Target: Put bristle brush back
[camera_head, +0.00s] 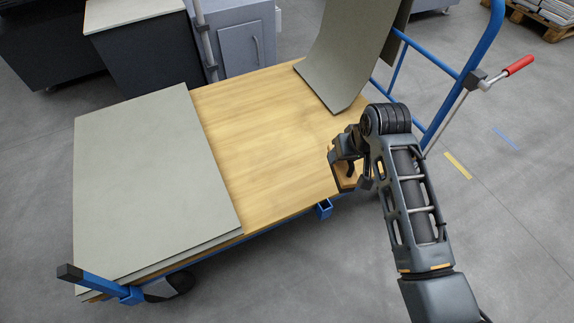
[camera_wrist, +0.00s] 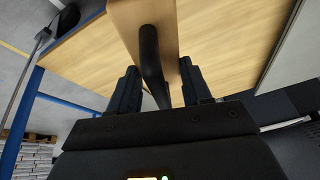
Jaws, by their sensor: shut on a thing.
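The bristle brush shows in the wrist view as a wooden block (camera_wrist: 143,14) with a black curved handle (camera_wrist: 150,58). My gripper (camera_wrist: 158,80) is shut on the brush, with its two dark fingers on either side of the handle. In the head view my gripper (camera_head: 352,152) is at the right front edge of the cart's wooden deck. The brush's brown wood (camera_head: 346,182) shows just below it. My gripper hides much of the brush, and I cannot tell whether the brush touches the deck. The bristles are not visible.
The cart's wooden deck (camera_head: 262,130) is bare in the middle. Grey boards (camera_head: 150,185) lie at its left, and a bent grey sheet (camera_head: 340,55) leans at its right back. A blue rail (camera_head: 440,65) and a red-gripped lever (camera_head: 519,66) stand at right. A small blue bracket (camera_head: 323,209) is on the front edge.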

